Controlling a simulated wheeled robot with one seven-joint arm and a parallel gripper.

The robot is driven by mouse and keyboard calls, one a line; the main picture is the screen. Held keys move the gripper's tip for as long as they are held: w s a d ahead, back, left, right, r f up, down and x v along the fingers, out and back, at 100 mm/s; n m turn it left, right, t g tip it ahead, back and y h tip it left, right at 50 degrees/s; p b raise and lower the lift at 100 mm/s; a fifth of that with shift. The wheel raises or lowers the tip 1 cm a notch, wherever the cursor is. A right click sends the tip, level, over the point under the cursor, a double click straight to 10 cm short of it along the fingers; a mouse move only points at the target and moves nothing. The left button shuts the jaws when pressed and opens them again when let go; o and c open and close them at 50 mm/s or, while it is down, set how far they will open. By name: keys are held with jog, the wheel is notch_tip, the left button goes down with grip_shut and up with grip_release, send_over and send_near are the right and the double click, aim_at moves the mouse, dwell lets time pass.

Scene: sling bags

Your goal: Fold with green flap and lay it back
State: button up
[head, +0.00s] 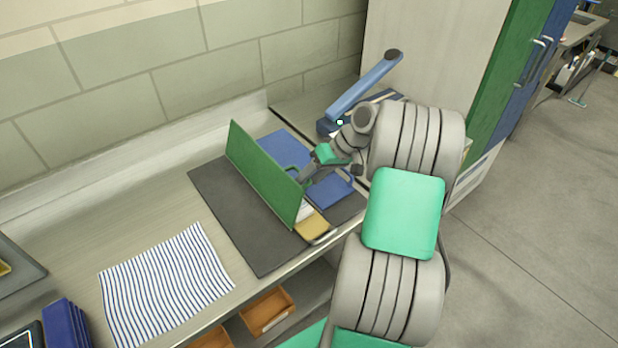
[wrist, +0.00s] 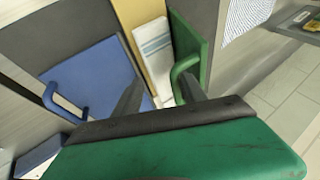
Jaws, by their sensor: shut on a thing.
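The green flap (head: 262,175) stands upright, nearly on edge, on the dark mat (head: 228,215) in the head view. In the wrist view the green flap (wrist: 200,45) shows edge-on with its green loop handle (wrist: 180,72). My gripper (head: 304,181) is at the flap's right face, shut on that handle; the fingers (wrist: 162,90) show in the wrist view. A white cloth with blue stripes (wrist: 155,52) lies folded beside the flap's foot, partly hidden.
A striped cloth (head: 165,285) lies on the counter to the left. A blue lever-like device (head: 362,88) stands behind my gripper.

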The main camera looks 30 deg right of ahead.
jog(key=shift+d+f, duration=0.1)
jog(key=shift+d, duration=0.2)
jog(key=shift+a, duration=0.1)
jog(key=shift+w, duration=0.15)
jog(key=v, duration=0.8)
jog(key=shift+a, duration=0.2)
jog(key=shift+c, duration=0.3)
dwell(0.6)
